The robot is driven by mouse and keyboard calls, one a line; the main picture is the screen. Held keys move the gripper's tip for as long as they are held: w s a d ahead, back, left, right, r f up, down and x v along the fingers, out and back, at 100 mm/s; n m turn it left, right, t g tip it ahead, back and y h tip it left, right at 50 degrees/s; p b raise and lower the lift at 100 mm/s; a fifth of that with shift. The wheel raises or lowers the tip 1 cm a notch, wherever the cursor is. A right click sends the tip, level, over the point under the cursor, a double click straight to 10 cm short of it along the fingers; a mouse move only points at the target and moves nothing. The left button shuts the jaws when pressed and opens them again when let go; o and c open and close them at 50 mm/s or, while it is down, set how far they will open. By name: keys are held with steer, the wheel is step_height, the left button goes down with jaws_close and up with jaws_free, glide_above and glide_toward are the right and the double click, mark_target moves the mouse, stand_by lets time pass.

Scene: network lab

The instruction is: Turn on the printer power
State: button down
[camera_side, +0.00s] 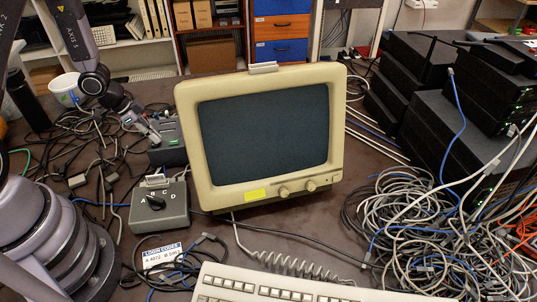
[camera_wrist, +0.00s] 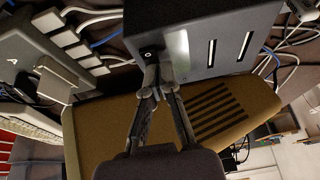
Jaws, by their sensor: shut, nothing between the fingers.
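A dark grey box (camera_side: 168,153) with a small green patch stands behind the switch box, left of the monitor; I take it to be the printer, but no label confirms this. In the wrist view, the dark box (camera_wrist: 220,22) has a small square switch with a pale mark (camera_wrist: 148,53), a bright strip and two slots. My gripper (camera_wrist: 158,76) is shut and empty, its tips just beside the switch; I cannot tell if they touch it. In the side view, my gripper (camera_side: 153,137) is at the box's left side.
A beige monitor (camera_side: 190,110) stands to the right of the box. A grey switch box (camera_side: 172,218) with a black knob sits in front. Cables lie left and right. A keyboard (camera_side: 225,287) is at the front, and stacked black network boxes (camera_side: 425,135) are at right.

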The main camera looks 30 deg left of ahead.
steer(key=shift+w+d+f, duration=0.1)
steer(key=shift+d+f, duration=0.1)
steer(key=shift+a+g, duration=0.1)
steer(key=shift+g, duration=0.2)
steer(key=shift+s+a, duration=0.55)
steer(key=shift+s, duration=0.1)
steer(key=v, duration=1.4)
steer(key=shift+s, duration=0.25)
